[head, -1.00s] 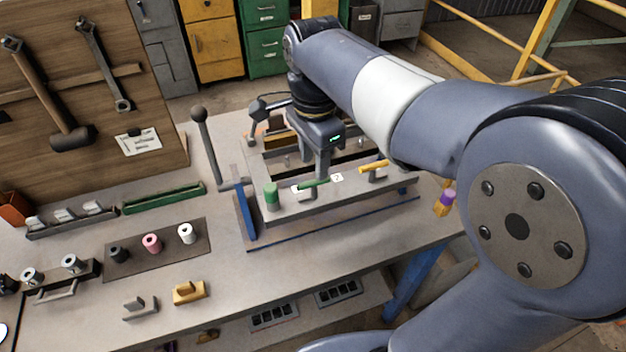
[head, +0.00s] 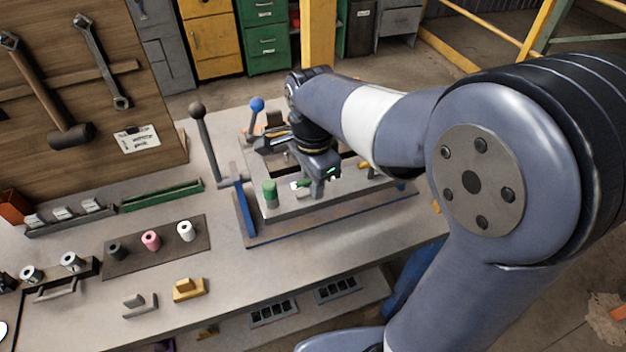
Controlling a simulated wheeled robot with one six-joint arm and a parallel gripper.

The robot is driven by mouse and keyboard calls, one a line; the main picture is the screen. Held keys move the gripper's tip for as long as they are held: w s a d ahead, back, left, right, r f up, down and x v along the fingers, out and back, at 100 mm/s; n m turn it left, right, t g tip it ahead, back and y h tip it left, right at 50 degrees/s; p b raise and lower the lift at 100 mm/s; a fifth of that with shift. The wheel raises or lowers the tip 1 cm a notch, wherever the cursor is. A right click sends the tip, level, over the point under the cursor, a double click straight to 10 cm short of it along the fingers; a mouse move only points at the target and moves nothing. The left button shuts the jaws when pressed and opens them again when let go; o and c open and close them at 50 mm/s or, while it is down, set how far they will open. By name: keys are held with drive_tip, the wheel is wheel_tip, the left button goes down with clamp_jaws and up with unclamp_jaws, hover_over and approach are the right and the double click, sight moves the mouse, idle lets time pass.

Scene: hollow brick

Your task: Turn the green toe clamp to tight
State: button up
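The green toe clamp (head: 303,183) is a small green bar handle on the front rail of the grey fixture (head: 285,213). Only its left end shows, with a white label by it; the rest is hidden behind my gripper. My gripper (head: 318,190) points down at the clamp, its fingers overlapping the handle in this view. I cannot tell whether the fingers touch the handle or how far apart they are. A green cylinder (head: 270,194) stands on the rail left of the clamp. A yellow toe clamp (head: 365,166) is partly hidden behind my arm on the right.
A black-knobbed lever (head: 203,138) rises left of the fixture, and a blue-knobbed lever (head: 256,105) behind it. A green tray (head: 162,196), colored spools (head: 151,240) and a yellow block (head: 188,289) lie to the left.

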clamp_jaws()
drive_tip(key=n+p, duration=0.1)
drive_tip(key=n, duration=0.2)
drive_tip(key=shift+r+n, duration=0.1)
drive_tip(key=shift+n, duration=0.2)
drive_tip(key=n, duration=0.4)
drive_tip(key=shift+n+p, duration=0.3)
drive_tip(key=n, duration=0.5)
drive_tip(key=shift+p, duration=0.35)
drive_tip(key=shift+n, duration=2.4)
drive_tip(key=shift+o, duration=1.8)
unclamp_jaws()
